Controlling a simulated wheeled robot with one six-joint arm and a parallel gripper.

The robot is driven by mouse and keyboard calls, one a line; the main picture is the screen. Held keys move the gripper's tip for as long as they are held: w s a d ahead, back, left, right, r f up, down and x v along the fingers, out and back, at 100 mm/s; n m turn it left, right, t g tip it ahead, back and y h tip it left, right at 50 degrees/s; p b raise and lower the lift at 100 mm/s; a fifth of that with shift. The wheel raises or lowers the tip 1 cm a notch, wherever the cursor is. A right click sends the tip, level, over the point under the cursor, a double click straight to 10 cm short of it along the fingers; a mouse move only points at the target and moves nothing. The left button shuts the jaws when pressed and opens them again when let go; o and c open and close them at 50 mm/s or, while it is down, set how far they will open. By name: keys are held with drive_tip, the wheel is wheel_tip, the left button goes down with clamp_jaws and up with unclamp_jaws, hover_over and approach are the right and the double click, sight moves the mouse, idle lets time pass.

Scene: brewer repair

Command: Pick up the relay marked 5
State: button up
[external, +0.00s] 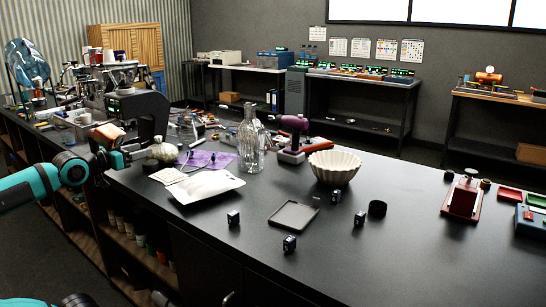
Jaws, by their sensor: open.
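Several small dark cube-like parts with pale marks, which look like relays, sit apart on the black counter. One is at the left (233,217), one at the front (289,243), one right of the tray (360,218) and one near the white bowl (336,197). Their marks are too small to read, so I cannot tell which is marked 5. My gripper (136,153) is at the left over the counter's edge, at the end of my teal arm, well away from all of them. It is open, and its fingers are small and hard to make out.
A flat dark tray (294,217) lies among the cubes. A white fluted bowl (334,167), a glass bottle (251,145) and a white dish (204,187) stand behind. A black round part (377,209) is to the right. The front right counter is clear.

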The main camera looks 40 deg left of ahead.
drive_tip(key=w+d+r+n+g+h, duration=0.3)
drive_tip(key=w+d+r+n+g, duration=0.15)
drive_tip(key=w+d, duration=0.55)
drive_tip(key=n+g+y, duration=0.4)
drive_tip(key=n+g, duration=0.7)
drive_tip(key=g, duration=0.2)
hover_over(290, 238)
drive_tip(key=d, duration=0.3)
drive_tip(key=f, duration=0.2)
drive_tip(key=a+f, duration=0.1)
drive_tip(key=f, duration=1)
drive_tip(key=a+f, duration=0.1)
drive_tip(key=f, duration=0.5)
drive_tip(key=shift+s+a, duration=0.1)
drive_tip(key=shift+a, duration=0.25)
drive_tip(key=c, duration=1.1)
